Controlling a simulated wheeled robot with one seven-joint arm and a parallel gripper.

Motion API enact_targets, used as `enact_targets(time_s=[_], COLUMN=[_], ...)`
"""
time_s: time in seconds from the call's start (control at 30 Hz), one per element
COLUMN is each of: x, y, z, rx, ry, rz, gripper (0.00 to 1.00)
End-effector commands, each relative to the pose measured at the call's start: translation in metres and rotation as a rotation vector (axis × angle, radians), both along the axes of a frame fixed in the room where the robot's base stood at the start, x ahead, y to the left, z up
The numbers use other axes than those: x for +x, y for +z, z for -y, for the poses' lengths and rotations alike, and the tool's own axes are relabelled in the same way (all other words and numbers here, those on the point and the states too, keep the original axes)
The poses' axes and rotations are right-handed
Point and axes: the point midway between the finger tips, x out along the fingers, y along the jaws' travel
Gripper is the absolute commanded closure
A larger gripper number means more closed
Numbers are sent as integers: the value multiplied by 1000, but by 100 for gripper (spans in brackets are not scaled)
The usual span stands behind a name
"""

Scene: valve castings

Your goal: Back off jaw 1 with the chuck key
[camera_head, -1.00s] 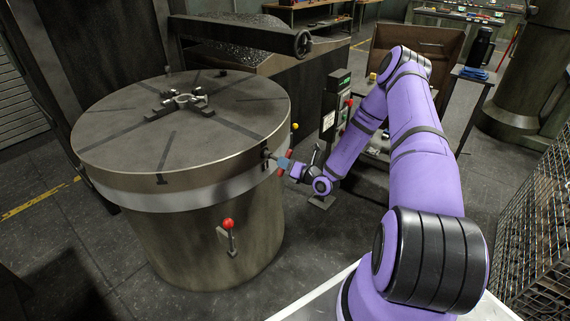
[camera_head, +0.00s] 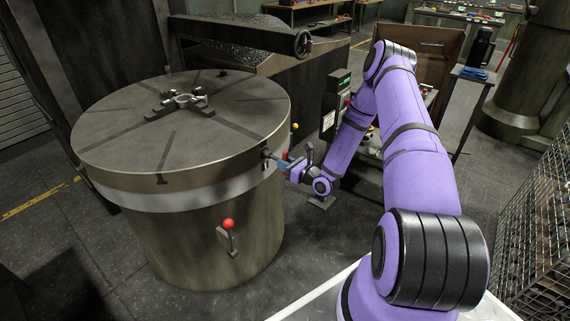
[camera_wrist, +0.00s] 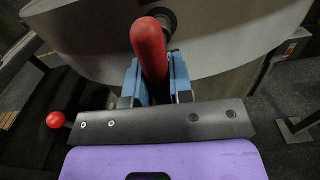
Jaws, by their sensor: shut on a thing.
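The chuck (camera_head: 110,125) is a big round steel table on a drum. Several dark jaws (camera_head: 160,113) stand around a ring-shaped casting (camera_head: 184,99) at its middle; I cannot tell which is jaw 1. The chuck key (camera_wrist: 149,45) has a red cross handle, and its shank points into a dark round socket (camera_wrist: 167,20) in the chuck's side. My gripper (camera_head: 282,164) is at the chuck's right rim. In the wrist view its blue fingers (camera_wrist: 154,76) are shut on the red handle. The handle hides most of the shank, so the seating depth is unclear.
A red-knobbed lever (camera_head: 229,226) sticks out of the drum's front. A control box (camera_head: 335,105) stands just behind my wrist. A wire-mesh crate (camera_head: 540,220) stands at the right. The floor before the drum is clear.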

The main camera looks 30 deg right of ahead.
Motion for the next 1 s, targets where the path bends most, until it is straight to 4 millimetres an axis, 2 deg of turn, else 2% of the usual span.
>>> enact_targets(time_s=[0.4, 0.63, 1.0], x=[1, 2, 2], y=[1, 1, 2], z=[-3, -2, -1], rx=[-36, 52, 55], ry=[5, 9, 9], rz=[15, -16, -16], gripper=[100, 100, 100])
